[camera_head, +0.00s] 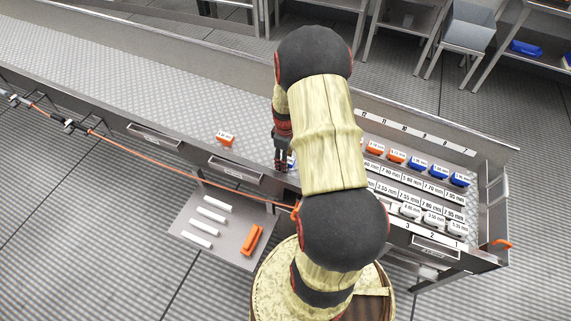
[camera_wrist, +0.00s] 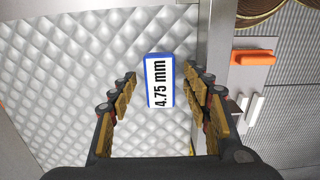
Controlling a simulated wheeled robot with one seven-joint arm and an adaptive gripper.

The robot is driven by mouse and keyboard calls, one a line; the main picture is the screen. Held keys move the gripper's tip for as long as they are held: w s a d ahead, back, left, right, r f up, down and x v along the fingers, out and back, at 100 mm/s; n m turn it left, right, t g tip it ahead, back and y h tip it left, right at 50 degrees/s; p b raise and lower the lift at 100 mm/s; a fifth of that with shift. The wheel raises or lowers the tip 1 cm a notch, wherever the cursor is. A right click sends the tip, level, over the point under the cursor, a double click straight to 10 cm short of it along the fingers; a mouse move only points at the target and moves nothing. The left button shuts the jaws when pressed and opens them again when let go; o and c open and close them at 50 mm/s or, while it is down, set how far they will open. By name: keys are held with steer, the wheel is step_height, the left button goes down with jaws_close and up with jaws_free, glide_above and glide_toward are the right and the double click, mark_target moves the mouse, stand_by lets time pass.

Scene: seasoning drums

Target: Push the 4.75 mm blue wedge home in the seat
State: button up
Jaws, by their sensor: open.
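The blue wedge (camera_wrist: 151,82) with a white "4.75 mm" label lies on the quilted metal bench top in the wrist view. My gripper (camera_wrist: 158,78) is open, with one finger on each side of the wedge and a gap to both; I cannot tell its height above the wedge. In the head view my gripper (camera_head: 281,158) points down at the bench's front edge, and a small bit of blue shows beside it. My arm hides much of the bench there. I cannot make out the wedge's seat in either view.
An orange labelled wedge (camera_head: 226,140) lies on the bench left of my gripper. A labelled rack (camera_head: 430,185) with orange, blue and white wedges stands to the right. A low side shelf (camera_head: 222,240) holds several white rods and an orange block (camera_head: 253,240). The bench's left is clear.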

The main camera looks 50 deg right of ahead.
steer(key=shift+c, duration=0.9)
jaws_close()
